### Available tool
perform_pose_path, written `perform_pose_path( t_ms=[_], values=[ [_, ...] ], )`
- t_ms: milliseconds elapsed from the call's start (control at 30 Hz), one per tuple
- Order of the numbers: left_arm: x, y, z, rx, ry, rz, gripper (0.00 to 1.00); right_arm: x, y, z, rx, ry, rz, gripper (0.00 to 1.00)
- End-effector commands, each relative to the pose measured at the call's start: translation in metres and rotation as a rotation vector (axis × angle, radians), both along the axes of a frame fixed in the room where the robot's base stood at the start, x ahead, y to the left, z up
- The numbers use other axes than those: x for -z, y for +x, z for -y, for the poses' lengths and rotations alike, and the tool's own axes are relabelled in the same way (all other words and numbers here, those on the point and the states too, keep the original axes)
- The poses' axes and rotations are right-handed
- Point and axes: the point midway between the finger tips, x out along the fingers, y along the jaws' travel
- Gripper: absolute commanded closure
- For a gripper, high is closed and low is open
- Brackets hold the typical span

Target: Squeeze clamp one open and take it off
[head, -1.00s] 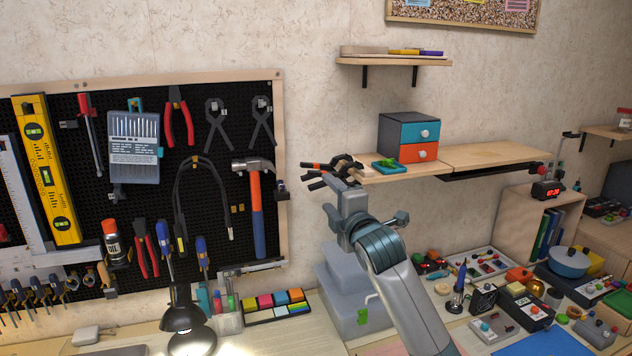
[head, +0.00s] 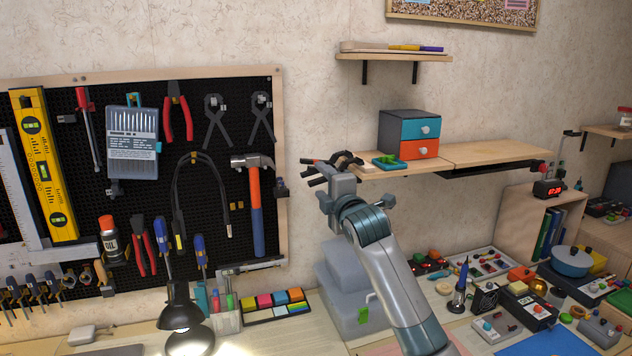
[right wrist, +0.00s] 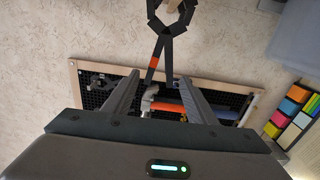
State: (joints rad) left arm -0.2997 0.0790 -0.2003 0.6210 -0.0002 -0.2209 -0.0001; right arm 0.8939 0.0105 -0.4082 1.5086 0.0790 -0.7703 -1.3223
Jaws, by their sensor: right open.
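A black clamp with orange bands on its handles (head: 345,159) grips the left end of the wooden wall shelf (head: 385,172). Its handles stick out to the left. My right gripper (head: 320,182) is close to the handles, at or just below them. In the right wrist view the clamp (right wrist: 164,40) is straight ahead, its jaws forming a ring at the top. Its two handles spread toward my open right gripper (right wrist: 158,80), their ends lying between the fingers in the picture. Whether they touch is unclear. My left gripper is out of view.
A drawer box (head: 402,135) and a small green tray (head: 390,161) stand on the shelf near the clamp. The pegboard (head: 135,90) with hung tools is to the left. A grey bin (head: 345,295) and a cluttered bench lie below.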

Motion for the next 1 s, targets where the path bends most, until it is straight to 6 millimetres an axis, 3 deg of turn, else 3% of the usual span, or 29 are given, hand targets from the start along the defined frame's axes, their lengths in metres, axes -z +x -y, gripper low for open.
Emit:
perform_pose_path(
  t_ms=[400,933,1000],
  values=[
    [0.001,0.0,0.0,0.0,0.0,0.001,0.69,0.0,0.035,-0.011,0.001,-0.001,-0.001,0.48],
    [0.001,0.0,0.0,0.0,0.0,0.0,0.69,0.0,0.043,-0.014,0.001,0.0,-0.001,0.48],
    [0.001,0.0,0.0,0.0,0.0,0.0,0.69,0.0,0.043,-0.014,0.001,0.0,-0.001,0.63]
  ],
)
